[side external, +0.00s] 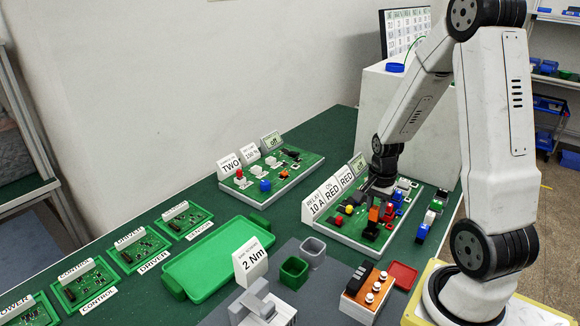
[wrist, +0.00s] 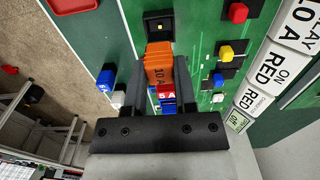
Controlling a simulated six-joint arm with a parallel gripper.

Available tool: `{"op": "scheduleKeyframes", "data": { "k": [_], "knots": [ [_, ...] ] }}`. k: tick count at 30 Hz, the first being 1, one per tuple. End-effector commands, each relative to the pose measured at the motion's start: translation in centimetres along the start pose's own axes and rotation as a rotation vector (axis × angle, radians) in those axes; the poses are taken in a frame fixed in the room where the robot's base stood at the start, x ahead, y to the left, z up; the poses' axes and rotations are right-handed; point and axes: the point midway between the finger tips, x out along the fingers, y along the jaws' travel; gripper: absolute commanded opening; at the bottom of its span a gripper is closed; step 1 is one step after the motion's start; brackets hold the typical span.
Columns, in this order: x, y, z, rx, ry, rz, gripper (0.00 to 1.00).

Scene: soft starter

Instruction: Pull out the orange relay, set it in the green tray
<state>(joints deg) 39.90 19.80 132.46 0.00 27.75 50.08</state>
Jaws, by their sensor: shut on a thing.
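The orange relay (side external: 373,214), marked 10 A, is between the fingers of my gripper (side external: 378,193) at the green circuit board on the right. In the wrist view the relay (wrist: 158,62) sits between the two dark fingertips of my gripper (wrist: 159,84), which are shut on its sides. Whether its lower end is still in the board is hidden. The green tray (side external: 212,262) lies flat on the table to the left, with its floor bare and a handle at each end.
Red and blue parts marked 5 A (wrist: 167,97) stand close by the relay. A black socket (wrist: 158,25) is just beyond it. White label signs (side external: 327,192) line the board's left edge. A 2 Nm sign (side external: 250,260) and grey and green cups (side external: 294,272) stand beside the tray.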

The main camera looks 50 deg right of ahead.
Motion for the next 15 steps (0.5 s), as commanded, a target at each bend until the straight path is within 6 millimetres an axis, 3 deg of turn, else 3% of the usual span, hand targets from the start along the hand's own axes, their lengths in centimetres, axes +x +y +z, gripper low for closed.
{"op": "scheduleKeyframes", "data": {
  "k": [8,15],
  "knots": [
    [0.0,-0.9,0.1,-0.033,0.001,-0.001,0.00],
    [-0.1,-4.7,1.1,-0.169,0.001,-0.001,0.00]
  ]
}}
